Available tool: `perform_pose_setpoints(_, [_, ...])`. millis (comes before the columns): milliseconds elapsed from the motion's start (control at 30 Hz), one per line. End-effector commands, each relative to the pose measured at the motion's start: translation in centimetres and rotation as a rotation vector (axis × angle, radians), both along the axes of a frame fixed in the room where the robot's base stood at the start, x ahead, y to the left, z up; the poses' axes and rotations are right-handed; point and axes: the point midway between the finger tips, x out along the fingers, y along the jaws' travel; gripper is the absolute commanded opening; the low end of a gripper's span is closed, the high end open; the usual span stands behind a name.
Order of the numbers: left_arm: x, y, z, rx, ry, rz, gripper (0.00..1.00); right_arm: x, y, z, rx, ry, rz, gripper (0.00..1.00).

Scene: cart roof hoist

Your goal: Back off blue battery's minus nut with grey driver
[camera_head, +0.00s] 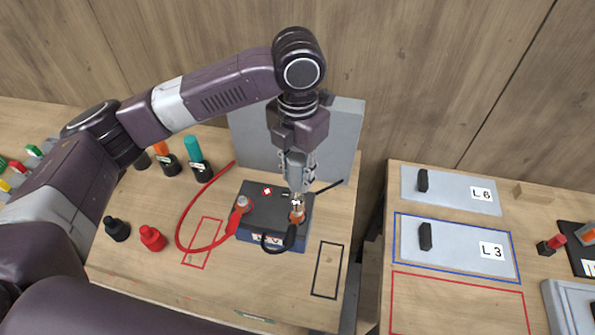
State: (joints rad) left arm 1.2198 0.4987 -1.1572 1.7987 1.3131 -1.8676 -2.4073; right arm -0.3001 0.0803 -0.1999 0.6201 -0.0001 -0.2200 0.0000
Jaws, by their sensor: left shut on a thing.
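The blue battery (268,235) with a dark top sits on the wooden bench. A red clamp and cable (238,218) are at its left terminal. A black clamp and cable (289,238) are at its right terminal, where an orange-copper part (297,216) shows; the minus nut itself is too small to make out. My left gripper (297,178) points down right above that terminal. It is shut on what appears to be the grey driver (296,187), mostly hidden between the fingers; whether its tip touches the nut I cannot tell. My right gripper is not in view.
A grey panel (340,140) stands behind the battery. Orange (161,149) and teal (193,150) handled tools stand to the left, with black (117,229) and red (152,238) caps nearer. Red and black outlined rectangles flank the battery.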

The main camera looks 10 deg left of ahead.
Motion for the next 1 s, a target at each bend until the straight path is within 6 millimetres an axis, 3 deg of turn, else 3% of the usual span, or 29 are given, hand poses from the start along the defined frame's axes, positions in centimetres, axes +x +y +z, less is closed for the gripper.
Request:
perform_pose_setpoints(467, [0.1,0.0,0.0,-0.001,-0.002,0.0,0.0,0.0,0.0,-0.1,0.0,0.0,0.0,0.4])
perform_pose_setpoints(1000, [0.1,0.0,-1.6,0.0,-0.001,0.001,0.0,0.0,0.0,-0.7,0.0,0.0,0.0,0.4])
